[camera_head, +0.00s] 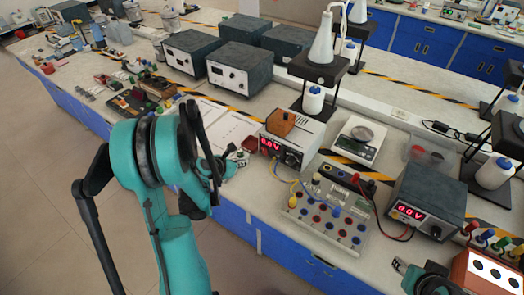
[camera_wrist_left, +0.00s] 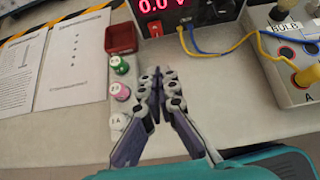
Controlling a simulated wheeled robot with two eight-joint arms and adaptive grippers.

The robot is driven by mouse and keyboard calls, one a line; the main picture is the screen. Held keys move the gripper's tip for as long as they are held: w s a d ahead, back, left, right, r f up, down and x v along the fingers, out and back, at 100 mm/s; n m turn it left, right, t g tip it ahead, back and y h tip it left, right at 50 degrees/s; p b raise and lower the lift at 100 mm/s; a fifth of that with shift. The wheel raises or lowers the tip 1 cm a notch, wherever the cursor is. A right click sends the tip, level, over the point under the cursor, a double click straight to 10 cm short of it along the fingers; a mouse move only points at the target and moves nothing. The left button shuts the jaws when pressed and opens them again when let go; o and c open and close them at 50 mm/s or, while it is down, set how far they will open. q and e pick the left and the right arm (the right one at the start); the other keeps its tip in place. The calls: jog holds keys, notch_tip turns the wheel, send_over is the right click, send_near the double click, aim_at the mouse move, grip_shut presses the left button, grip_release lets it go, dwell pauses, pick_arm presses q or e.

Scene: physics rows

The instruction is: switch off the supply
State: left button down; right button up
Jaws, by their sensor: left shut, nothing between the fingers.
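A second, dark grey supply (camera_head: 427,200) on the right also has a lit red display. My left gripper (camera_head: 240,158) is shut and empty, in front and to the left of the white supply. In its wrist view the fingertips (camera_wrist_left: 158,76) are together, apart from the supply's front. My right gripper (camera_head: 402,266) shows only partly at lower right.
A brown block (camera_head: 281,122) sits on the white supply. Green, pink and white capped items (camera_wrist_left: 119,92) and a red tray (camera_wrist_left: 122,38) stand left of my left fingers. A balance (camera_head: 358,140) stands behind the board. Paper sheets (camera_head: 222,125) lie to the left.

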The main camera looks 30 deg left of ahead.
aim_at(264, 150)
dwell(0.3)
pick_arm(q)
jog(key=b+x, duration=0.3)
jog(key=x, duration=0.7)
jog(key=shift+w+f, duration=0.1)
jog(key=shift+f, duration=0.15)
jog(key=shift+w+r, duration=0.15)
jog(key=shift+w, duration=0.45)
jog(key=shift+w+r, duration=0.15)
jog(key=shift+w, duration=0.45)
jog(key=shift+w+d+r, duration=0.1)
jog(key=shift+w+r, duration=0.05)
jog(key=shift+w, duration=0.5)
jog(key=shift+w, duration=0.1)
jog(key=shift+w+r+b, duration=0.15)
jog(key=shift+w+b, duration=0.15)
jog(key=shift+r, duration=0.15)
